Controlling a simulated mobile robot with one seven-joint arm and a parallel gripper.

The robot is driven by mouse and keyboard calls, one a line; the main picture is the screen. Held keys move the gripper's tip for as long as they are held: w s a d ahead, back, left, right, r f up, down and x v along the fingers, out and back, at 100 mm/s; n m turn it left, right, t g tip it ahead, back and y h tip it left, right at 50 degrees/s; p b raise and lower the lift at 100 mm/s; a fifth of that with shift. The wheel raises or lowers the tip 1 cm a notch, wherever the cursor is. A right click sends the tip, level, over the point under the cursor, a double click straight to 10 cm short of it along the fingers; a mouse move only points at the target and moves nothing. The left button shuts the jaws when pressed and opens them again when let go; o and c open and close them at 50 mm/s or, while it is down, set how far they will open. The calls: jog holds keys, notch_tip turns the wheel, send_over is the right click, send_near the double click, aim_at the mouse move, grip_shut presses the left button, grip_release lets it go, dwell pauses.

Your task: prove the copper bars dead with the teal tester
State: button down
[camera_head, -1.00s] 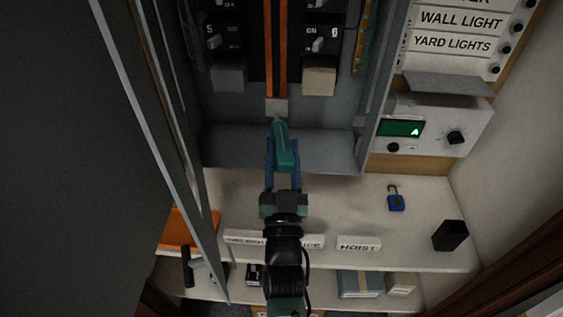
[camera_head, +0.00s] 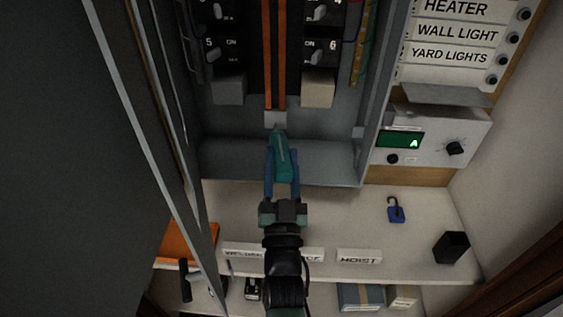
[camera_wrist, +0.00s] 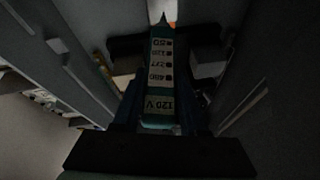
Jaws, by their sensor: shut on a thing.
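The teal tester (camera_head: 283,160) is held in my gripper (camera_head: 283,172), whose blue fingers are shut on its sides. Its pointed tip faces up toward the panel. The copper bars (camera_head: 275,55) run vertically down the middle of the open panel, between the breaker columns. The tester's tip is just below the pale block at the bars' lower end; I cannot tell whether it touches. The wrist view shows the tester (camera_wrist: 160,85) with a label column reading 120 V at the bottom, and its dark tip pointing away. The bars are not clear in that view.
The grey panel box (camera_head: 280,160) has its door (camera_head: 150,130) swung open at left. A meter box (camera_head: 435,140) with a green display is at right. A blue padlock (camera_head: 396,211), a black cup (camera_head: 451,247) and name strips including HOIST (camera_head: 359,256) are on the shelf.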

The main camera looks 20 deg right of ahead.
aim_at(279, 178)
jog(key=shift+w+d+r+b, duration=0.1)
jog(key=shift+w+d+b, duration=0.05)
jog(key=shift+w+b, duration=0.3)
dwell(1.3)
jog(key=shift+s+a+r+p, duration=0.1)
jog(key=shift+s+a+p, duration=0.15)
jog(key=shift+s+p, duration=0.3)
jog(key=shift+s+a+p, duration=0.2)
jog(key=shift+s+p, duration=0.25)
jog(key=shift+s, duration=0.15)
jog(key=shift+s+a+p, duration=0.3)
jog(key=shift+s+p, duration=0.15)
jog(key=shift+s, duration=0.25)
jog(key=shift+s+a+p, duration=0.3)
jog(key=shift+s+p, duration=0.1)
jog(key=shift+s, duration=0.3)
jog(key=shift+s+a+p, duration=0.3)
jog(key=shift+s+p, duration=0.15)
jog(key=shift+s, duration=0.25)
